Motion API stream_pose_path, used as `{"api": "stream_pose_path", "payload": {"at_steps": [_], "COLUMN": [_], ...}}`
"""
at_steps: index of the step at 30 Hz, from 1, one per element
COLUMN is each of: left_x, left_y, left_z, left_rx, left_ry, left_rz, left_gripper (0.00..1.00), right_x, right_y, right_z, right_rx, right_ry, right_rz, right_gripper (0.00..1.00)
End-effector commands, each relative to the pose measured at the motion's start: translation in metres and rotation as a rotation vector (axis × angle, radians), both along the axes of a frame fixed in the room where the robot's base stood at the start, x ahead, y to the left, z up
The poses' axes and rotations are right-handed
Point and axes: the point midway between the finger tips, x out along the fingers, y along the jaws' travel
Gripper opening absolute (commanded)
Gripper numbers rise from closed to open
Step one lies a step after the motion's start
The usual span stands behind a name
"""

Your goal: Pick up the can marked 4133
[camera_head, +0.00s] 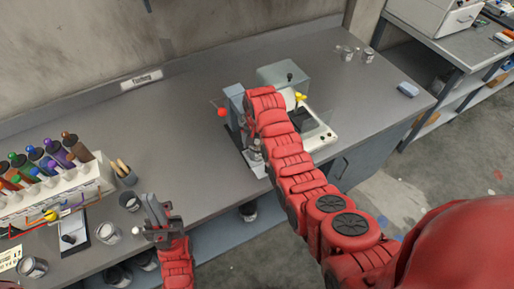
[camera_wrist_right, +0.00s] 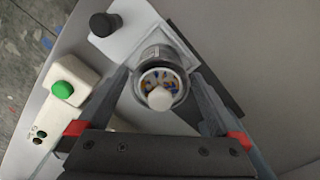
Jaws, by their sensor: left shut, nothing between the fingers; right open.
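My right gripper (camera_wrist_right: 160,92) is open, with one finger on each side of a metal can (camera_wrist_right: 162,75) in the right wrist view. The can is open at the top, with coloured bits and a round whitish knob inside. No number is readable on it, so I cannot tell whether it is the can marked 4133. In the head view the right arm reaches to the bench machine (camera_head: 283,74) and mostly hides the gripper's work area. My left gripper (camera_head: 160,224) is shut and empty near the bench's front edge. Metal cans (camera_head: 107,232) stand beside it, their marks unreadable.
Coloured bottles in a white rack (camera_head: 58,195) and a cup of brushes (camera_head: 123,174) stand at the left. Small cans (camera_head: 367,55) stand at the bench's far right, near a blue block (camera_head: 408,89).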

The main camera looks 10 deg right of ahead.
Motion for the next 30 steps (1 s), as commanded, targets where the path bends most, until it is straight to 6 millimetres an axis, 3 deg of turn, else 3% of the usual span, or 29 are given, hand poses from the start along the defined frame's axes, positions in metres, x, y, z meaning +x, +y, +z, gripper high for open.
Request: {"api": "stream_pose_path", "payload": {"at_steps": [12, 27, 30], "left_x": [0.0001, 0.0001, 0.0001], "left_y": [0.0000, 0.0000, 0.0000], "left_z": [0.0048, 0.0047, 0.0048], "left_rx": [0.000, 0.000, 0.000], "left_ry": [0.001, 0.001, 0.000], "left_rz": [0.000, 0.000, 0.000], "left_gripper": [0.00, 0.00, 0.00], "right_x": [-0.0005, -0.0005, -0.0005], "right_y": [-0.0002, -0.0003, -0.0003], "right_z": [-0.0124, -0.0122, -0.0121], "right_rx": [0.000, 0.000, 0.000], "right_ry": [0.000, 0.000, 0.000], "right_rz": [0.000, 0.000, 0.000], "right_gripper": [0.98, 0.08, 0.07]}}
